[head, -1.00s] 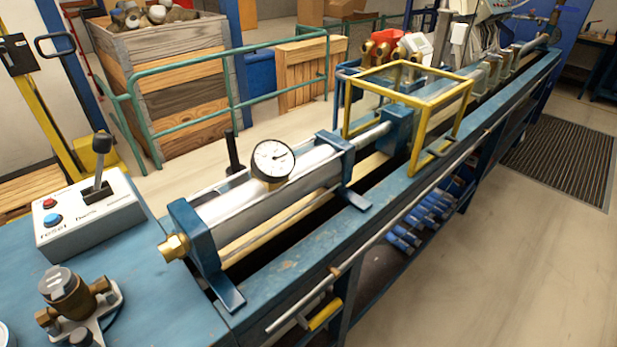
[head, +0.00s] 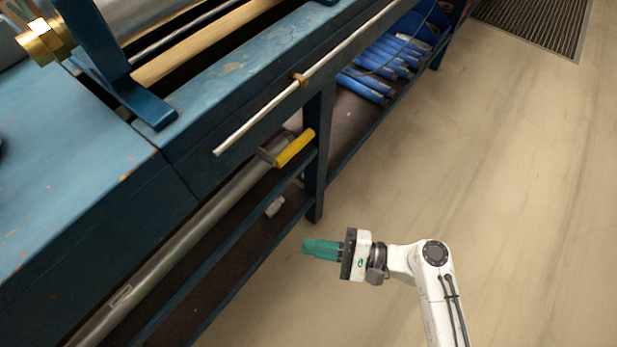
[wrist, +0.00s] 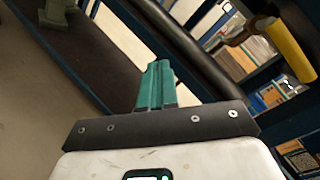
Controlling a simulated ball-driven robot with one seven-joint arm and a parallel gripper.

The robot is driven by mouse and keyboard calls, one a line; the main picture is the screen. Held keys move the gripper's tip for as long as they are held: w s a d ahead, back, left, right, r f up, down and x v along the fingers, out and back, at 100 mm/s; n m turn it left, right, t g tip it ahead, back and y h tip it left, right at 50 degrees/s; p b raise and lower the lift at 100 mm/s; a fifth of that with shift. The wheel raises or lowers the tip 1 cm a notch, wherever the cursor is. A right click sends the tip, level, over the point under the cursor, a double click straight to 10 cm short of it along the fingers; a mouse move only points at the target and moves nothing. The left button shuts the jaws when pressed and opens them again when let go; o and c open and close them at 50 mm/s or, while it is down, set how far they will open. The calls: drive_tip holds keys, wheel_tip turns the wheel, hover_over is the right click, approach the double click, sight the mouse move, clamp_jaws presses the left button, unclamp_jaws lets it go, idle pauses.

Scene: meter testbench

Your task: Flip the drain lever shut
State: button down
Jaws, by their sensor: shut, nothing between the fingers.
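The drain lever has a yellow handle (head: 295,148) on a grey fitting of the pipe under the blue bench, in the head view. It also shows in the wrist view as a yellow handle (wrist: 285,50) at the upper right, slanting. My gripper (head: 306,247) has teal fingers, shut and empty. It is below and slightly right of the lever in the head view, apart from it, pointing left toward the bench's lower shelf. In the wrist view the closed fingers (wrist: 158,70) point up the picture, left of the lever.
A grey pipe (head: 190,235) runs under the bench. A thin metal rod (head: 255,118) runs along the bench front above the lever. A blue bench leg (head: 315,190) stands beside the lever. Blue cylinders (head: 375,70) lie on the shelf. The floor to the right is clear.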

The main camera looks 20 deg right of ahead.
drive_tip(key=w+d+m+t+h+b, duration=0.2)
drive_tip(key=w+d+m+t+b, duration=0.55)
drive_tip(key=m+t, duration=0.75)
drive_tip(key=w+a+r+m+g+b, duration=0.1)
drive_tip(key=w+a+r+g, duration=0.1)
drive_tip(key=w+a+r, duration=0.2)
drive_tip(key=w+r, duration=0.3)
drive_tip(key=r, duration=0.1)
drive_tip(key=shift+w+a+r+m, duration=0.3)
drive_tip(key=shift+a+m, duration=0.1)
